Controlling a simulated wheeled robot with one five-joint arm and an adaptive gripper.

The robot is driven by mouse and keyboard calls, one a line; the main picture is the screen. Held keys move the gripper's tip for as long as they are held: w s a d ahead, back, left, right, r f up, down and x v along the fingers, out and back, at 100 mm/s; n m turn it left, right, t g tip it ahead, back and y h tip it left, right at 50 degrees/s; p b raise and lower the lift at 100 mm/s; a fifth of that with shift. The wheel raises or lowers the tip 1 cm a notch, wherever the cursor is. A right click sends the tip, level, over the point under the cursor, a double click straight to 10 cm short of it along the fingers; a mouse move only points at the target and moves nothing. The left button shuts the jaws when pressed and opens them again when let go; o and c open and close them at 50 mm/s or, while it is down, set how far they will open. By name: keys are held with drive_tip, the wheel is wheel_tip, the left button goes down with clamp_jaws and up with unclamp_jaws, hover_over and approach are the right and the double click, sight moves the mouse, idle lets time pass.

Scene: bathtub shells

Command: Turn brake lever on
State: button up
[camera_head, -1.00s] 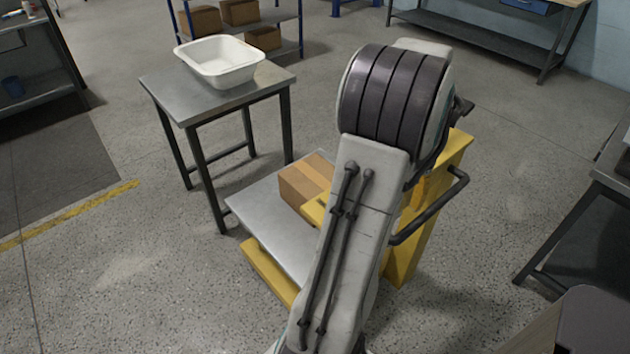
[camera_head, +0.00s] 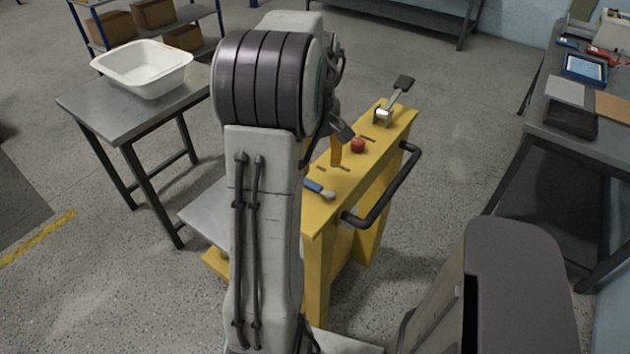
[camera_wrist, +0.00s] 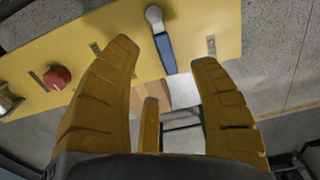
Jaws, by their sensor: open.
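A yellow control panel (camera_head: 345,180) tops the yellow cart. A blue-handled lever (camera_head: 314,187) with a silver round pivot lies at its near end; it also shows in the wrist view (camera_wrist: 165,50). A red knob (camera_head: 357,146) sits mid-panel and shows left in the wrist view (camera_wrist: 57,77). A silver lever with a black pad (camera_head: 403,84) stands at the far end.
The cart has a dark handle bar (camera_head: 390,190) on its right side and a grey platform (camera_head: 197,213). A metal table (camera_head: 100,110) with a white basin (camera_head: 142,66) stands left. A workbench (camera_head: 545,130) stands right. Floor between cart and workbench is clear.

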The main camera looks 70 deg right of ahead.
sight(316, 184)
drive_tip(key=shift+f, duration=3.65)
drive_tip(key=shift+c, duration=0.5)
clamp_jaws()
